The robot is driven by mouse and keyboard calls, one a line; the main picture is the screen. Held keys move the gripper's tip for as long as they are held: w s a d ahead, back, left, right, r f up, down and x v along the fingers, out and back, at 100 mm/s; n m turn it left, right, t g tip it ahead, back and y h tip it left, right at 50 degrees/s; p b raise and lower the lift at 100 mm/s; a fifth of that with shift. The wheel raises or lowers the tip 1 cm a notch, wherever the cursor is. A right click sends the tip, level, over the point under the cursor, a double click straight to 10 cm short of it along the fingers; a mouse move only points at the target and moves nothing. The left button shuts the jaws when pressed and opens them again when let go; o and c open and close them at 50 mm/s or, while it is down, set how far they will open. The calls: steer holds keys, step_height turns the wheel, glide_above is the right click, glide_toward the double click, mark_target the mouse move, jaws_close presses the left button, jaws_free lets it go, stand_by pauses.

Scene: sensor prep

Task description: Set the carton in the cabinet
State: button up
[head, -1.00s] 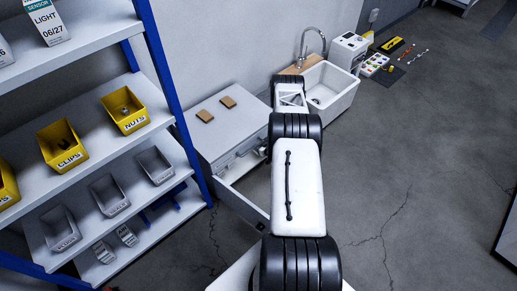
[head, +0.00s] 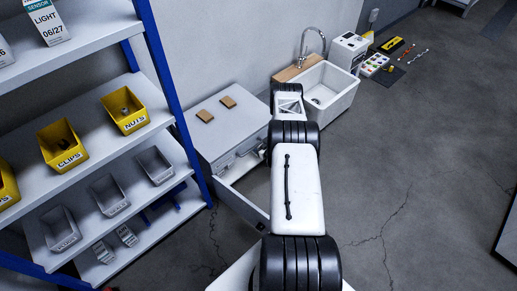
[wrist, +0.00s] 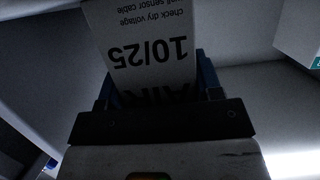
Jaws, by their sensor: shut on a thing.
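The white carton (wrist: 150,48) shows in the wrist view, with "10/25" and other print upside down. My gripper (wrist: 157,84) is shut on it, with a blue finger at each side; the carton's top end runs past the picture's edge. The light grey cabinet (head: 232,118) stands against the wall in the head view, its front partly hidden by my arm. A pale panel (head: 242,204) stands out from its front, like an open door. My gripper and the carton are hidden in the head view.
Dim grey surfaces surround the carton in the wrist view, and a white and green item (wrist: 300,32) sits at upper right. A shelf rack (head: 165,90) with bins is left of the cabinet. A white sink (head: 335,90) stands behind my arm.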

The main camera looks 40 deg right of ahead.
steer(key=shift+f, duration=0.15)
steer(key=o, duration=1)
steer(key=v, duration=1.2)
stand_by(0.6)
